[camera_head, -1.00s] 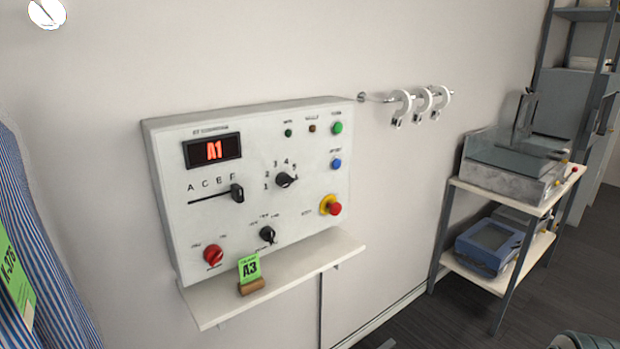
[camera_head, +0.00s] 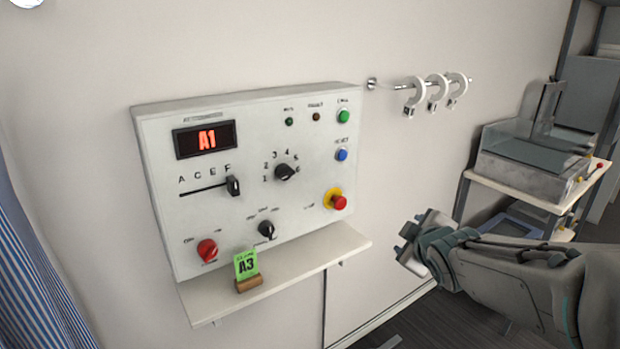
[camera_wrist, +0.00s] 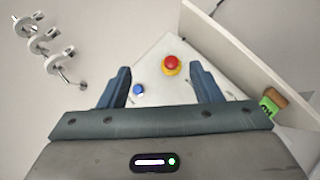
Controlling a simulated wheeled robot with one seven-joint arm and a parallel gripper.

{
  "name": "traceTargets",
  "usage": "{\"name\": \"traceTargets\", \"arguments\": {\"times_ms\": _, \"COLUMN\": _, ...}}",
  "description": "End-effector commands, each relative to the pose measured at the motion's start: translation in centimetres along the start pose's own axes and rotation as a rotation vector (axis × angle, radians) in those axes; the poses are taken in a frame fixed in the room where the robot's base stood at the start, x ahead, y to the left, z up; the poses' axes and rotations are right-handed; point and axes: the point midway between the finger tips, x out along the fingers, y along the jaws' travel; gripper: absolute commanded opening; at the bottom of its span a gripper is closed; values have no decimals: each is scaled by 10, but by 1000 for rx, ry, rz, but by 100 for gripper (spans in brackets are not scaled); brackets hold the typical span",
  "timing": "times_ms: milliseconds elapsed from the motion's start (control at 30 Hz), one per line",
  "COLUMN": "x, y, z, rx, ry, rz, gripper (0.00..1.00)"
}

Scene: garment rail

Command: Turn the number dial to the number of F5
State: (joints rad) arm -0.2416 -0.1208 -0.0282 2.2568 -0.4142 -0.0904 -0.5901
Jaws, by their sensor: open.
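The number dial (camera_head: 285,172) is a black knob in the middle of a white control panel (camera_head: 165,130), with numbers printed in an arc around it. Left of it a letter slider's black handle (camera_head: 233,186) stands at the right end of its slot, by the F. The red display (camera_head: 207,139) reads A1. My gripper (camera_head: 405,243) is at the right, apart from the panel and below the emergency button's height. In the wrist view my gripper (camera_wrist: 163,88) has its blue fingers spread with nothing held. The number dial is not seen in the wrist view.
A red emergency button (camera_head: 339,202) and a blue button (camera_head: 341,155) are on the panel's right side. White rings (camera_head: 437,90) hang on a rail. A trolley (camera_head: 483,178) stands right.

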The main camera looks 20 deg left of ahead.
Motion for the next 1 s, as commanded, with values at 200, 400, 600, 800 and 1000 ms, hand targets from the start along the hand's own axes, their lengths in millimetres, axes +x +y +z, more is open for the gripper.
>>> {"name": "traceTargets", "arguments": {"times_ms": 200, "x": 47, "y": -10, "z": -106, "rx": -428, "ry": 392, "rz": 131, "gripper": 58}}
{"name": "traceTargets", "arguments": {"times_ms": 400, "x": 53, "y": -30, "z": -165, "rx": -645, "ry": 637, "rz": 238, "gripper": 58}}
{"name": "traceTargets", "arguments": {"times_ms": 600, "x": 54, "y": -39, "z": -187, "rx": -710, "ry": 723, "rz": 278, "gripper": 58}}
{"name": "traceTargets", "arguments": {"times_ms": 800, "x": 70, "y": -38, "z": -204, "rx": -712, "ry": 725, "rz": 279, "gripper": 58}}
{"name": "traceTargets", "arguments": {"times_ms": 1000, "x": 96, "y": -38, "z": -228, "rx": -709, "ry": 724, "rz": 278, "gripper": 58}}
